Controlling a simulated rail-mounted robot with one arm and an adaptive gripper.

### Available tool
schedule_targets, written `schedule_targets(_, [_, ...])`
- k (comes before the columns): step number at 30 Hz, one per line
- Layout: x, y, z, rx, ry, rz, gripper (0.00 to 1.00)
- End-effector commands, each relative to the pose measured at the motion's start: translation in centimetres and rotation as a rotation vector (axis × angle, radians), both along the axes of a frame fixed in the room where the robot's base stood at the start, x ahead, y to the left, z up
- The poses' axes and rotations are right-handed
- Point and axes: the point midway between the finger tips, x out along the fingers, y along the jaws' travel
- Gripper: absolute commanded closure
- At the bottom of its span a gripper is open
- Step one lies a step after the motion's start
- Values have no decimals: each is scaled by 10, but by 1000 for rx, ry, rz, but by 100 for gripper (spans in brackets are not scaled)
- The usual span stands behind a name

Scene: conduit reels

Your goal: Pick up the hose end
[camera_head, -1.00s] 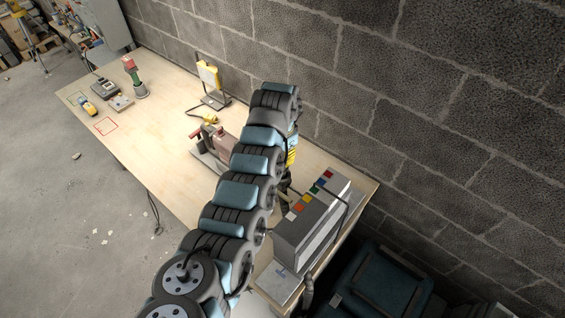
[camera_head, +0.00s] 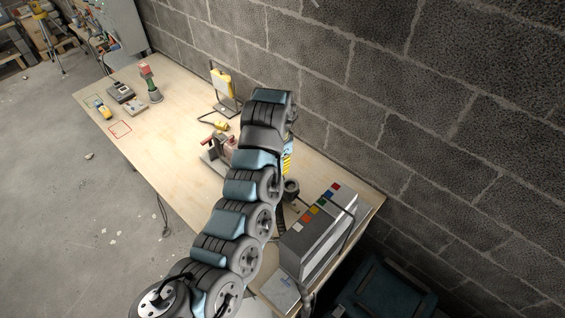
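A dark round piece (camera_head: 291,186) shows just right of my arm, above the bench, with a dark ribbed hose (camera_head: 281,215) below it. It looks like the hose end, but my arm hides part of it and I cannot be sure. A grey machine (camera_head: 322,235) with coloured squares along its top stands just to its right. My arm rises through the middle of the view and bends over at the top. My gripper is hidden behind it, so its hold on anything does not show.
The wooden bench (camera_head: 178,132) runs along a block wall. A red-handled tool (camera_head: 219,147), a yellow work lamp (camera_head: 222,86) and a green and red piece (camera_head: 150,83) stand on it. A dark blue case (camera_head: 385,295) is at lower right. The bench's left-middle is clear.

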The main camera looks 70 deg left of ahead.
Motion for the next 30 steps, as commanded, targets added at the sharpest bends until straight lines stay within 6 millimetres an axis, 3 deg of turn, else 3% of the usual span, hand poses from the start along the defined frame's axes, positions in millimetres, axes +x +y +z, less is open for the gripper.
schedule_targets(10, [-26, -6, 11, -2, 0, 3, 100])
schedule_targets(30, [-54, -16, 31, 0, -4, 3, 100])
